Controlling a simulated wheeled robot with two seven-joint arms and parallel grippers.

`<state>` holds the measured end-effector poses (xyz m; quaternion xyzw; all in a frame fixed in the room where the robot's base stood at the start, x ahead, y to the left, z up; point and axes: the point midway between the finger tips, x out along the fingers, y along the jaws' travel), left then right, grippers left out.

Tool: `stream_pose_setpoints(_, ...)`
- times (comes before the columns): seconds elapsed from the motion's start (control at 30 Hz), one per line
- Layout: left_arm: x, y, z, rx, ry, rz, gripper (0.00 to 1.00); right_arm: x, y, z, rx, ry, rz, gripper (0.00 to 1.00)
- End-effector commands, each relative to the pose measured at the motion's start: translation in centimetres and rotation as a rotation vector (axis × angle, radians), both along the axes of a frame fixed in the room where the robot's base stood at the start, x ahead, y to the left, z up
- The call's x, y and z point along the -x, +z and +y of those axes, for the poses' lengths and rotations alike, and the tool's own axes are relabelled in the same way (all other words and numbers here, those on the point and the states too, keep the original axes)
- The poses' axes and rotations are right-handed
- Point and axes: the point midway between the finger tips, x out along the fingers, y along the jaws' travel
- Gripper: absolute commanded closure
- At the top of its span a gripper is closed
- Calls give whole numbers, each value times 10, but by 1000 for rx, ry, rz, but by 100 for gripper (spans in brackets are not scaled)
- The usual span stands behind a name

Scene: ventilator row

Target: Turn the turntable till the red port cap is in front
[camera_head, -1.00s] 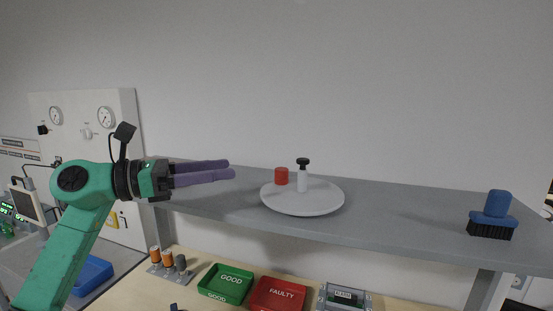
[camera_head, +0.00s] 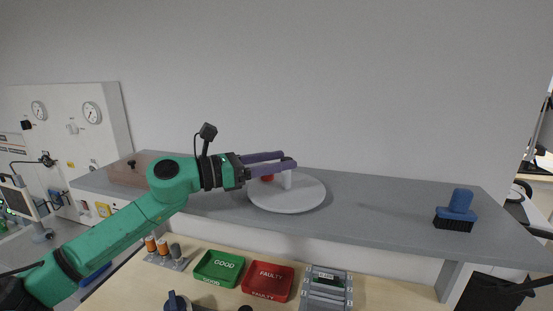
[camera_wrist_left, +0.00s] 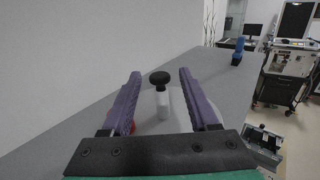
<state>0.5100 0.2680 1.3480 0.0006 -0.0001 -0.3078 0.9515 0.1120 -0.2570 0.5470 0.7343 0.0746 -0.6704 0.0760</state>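The round pale turntable (camera_head: 292,205) lies on the grey shelf. The red port cap (camera_head: 267,178) stands on its left part, partly hidden by my gripper. A white post (camera_head: 287,181) stands on the turntable; its black knob (camera_wrist_left: 159,77) shows in the left wrist view. My left gripper (camera_head: 288,160) is over the turntable with its two purple fingers apart. In the left wrist view the post and knob appear between the fingers, with no finger clearly touching them. The red cap is mostly hidden behind the left finger there. My right gripper is not in view.
A blue brush (camera_head: 456,210) stands at the shelf's right end. A brown board or box (camera_head: 130,172) is at its left end. Below are a green GOOD tray (camera_head: 218,268) and a red FAULTY tray (camera_head: 268,281). The shelf between turntable and brush is clear.

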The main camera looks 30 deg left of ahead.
Motion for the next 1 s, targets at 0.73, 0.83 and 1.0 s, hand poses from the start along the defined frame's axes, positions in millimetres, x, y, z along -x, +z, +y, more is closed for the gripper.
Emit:
stream_pose_setpoints(0.73,0,1,0,1,0,-1,100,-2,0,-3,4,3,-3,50)
stream_pose_setpoints(0.83,0,1,0,1,0,-1,100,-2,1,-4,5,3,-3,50)
stream_pose_setpoints(1.0,0,1,0,1,0,-1,100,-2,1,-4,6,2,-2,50)
